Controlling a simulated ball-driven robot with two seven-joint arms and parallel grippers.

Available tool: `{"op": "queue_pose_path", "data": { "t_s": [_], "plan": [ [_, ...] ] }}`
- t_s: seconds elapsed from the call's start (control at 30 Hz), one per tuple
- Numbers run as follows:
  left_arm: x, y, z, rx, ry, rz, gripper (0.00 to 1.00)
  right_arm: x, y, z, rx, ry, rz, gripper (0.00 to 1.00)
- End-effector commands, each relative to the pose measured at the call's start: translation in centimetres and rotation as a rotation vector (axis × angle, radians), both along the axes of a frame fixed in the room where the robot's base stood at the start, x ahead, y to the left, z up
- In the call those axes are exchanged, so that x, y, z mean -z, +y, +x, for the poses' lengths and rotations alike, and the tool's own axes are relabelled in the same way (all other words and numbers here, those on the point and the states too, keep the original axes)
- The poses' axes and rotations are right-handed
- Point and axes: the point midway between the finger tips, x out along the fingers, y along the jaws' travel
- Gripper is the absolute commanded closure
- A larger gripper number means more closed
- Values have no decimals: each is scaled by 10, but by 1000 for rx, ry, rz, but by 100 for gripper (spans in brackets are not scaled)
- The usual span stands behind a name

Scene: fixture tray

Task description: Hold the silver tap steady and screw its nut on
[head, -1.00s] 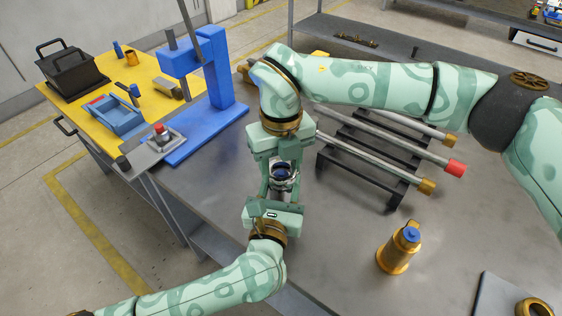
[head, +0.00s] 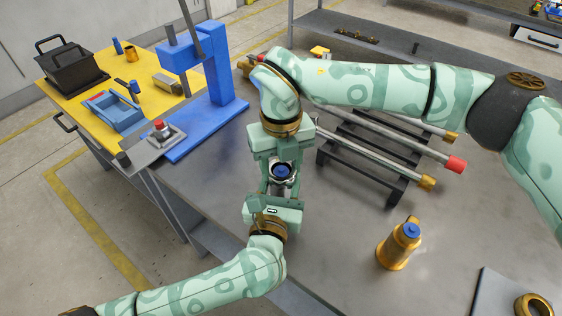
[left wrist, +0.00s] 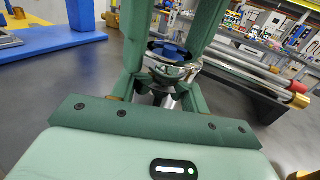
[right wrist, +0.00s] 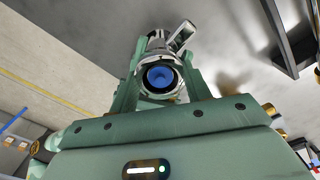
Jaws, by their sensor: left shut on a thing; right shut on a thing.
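The silver tap (left wrist: 162,97) stands between my two facing grippers, mostly hidden by their fingers. Its shiny nut (left wrist: 182,70) is a ring around the blue top (left wrist: 170,50). My left gripper (head: 279,188), coming from the near side, is shut on the tap body, below the nut. My right gripper (head: 284,163), coming from the far side, is shut on the nut. The threads are hidden.
A brass tap-like part (head: 399,247) stands to the right. Behind it, a black rack (head: 392,188) holds several pipes. A blue press (head: 208,88) stands at the left beside a yellow table (head: 72,100). A dark plate (head: 490,300) is at front right. Grey bench between is clear.

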Motion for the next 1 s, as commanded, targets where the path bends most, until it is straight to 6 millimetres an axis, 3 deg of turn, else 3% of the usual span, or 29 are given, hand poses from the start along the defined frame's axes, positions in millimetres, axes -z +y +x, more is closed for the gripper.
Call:
{"op": "queue_pose_path", "data": {
  "t_s": [0.17, 0.7, 0.83, 1.0],
  "plan": [
    [2, 1, 0, -2, 4, 3, 100, 0, -1, 0, 444, 1, 0, 74],
    [2, 1, 0, -2, 3, 4, 100, 0, -2, -2, 2273, 7, -5, 74],
    [2, 1, 0, -2, 3, 4, 100, 1, -2, -3, 2587, 7, -5, 74],
    [2, 1, 0, -2, 3, 4, 100, 0, -2, -2, 2760, 7, -2, 74]
  ]
}}
